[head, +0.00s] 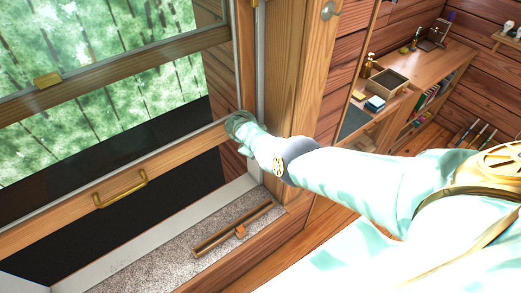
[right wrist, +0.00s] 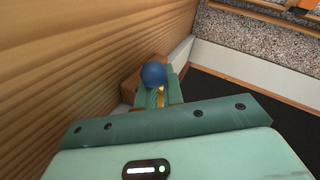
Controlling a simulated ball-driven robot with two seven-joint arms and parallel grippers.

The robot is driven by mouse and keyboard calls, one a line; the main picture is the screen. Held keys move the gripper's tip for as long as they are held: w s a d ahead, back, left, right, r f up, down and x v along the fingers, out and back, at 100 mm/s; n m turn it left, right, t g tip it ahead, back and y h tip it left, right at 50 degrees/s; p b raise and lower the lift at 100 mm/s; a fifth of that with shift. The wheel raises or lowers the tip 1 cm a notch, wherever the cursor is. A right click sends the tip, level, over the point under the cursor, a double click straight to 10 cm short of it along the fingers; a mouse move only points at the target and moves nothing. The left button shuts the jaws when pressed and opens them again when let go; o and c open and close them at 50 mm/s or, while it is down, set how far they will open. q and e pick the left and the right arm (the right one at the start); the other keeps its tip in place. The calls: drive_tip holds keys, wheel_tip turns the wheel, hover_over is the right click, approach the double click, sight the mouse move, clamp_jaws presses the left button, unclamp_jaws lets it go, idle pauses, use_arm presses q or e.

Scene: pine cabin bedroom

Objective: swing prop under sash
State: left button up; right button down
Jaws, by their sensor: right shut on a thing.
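The wooden sash (head: 70,222) with a brass handle (head: 122,190) stands raised, with a dark gap between its bottom rail and the sill. My right gripper (head: 238,124) is at the right jamb, near the right end of that rail. In the right wrist view it is shut on a round blue knob (right wrist: 153,74), with a small wooden piece (right wrist: 130,88) beside it. The rest of what the knob belongs to is hidden, so I cannot tell how the prop lies. A wooden bar with a small block (head: 215,236) lies on the speckled sill (head: 150,262). My left gripper is out of view.
The wooden jamb (head: 297,85) and log wall stand close to my right arm. A desk (head: 432,65) with a box (head: 388,82) and books stands at the back right, away from the window.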

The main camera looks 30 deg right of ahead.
drive_tip(key=shift+s+f, duration=0.1)
drive_tip(key=shift+f, duration=0.05)
drive_tip(key=c, duration=1.8)
unclamp_jaws()
drive_tip(key=shift+r, duration=0.25)
drive_tip(key=p+v, duration=0.9)
drive_tip(key=v, duration=0.7)
drive_tip(key=shift+f, duration=0.15)
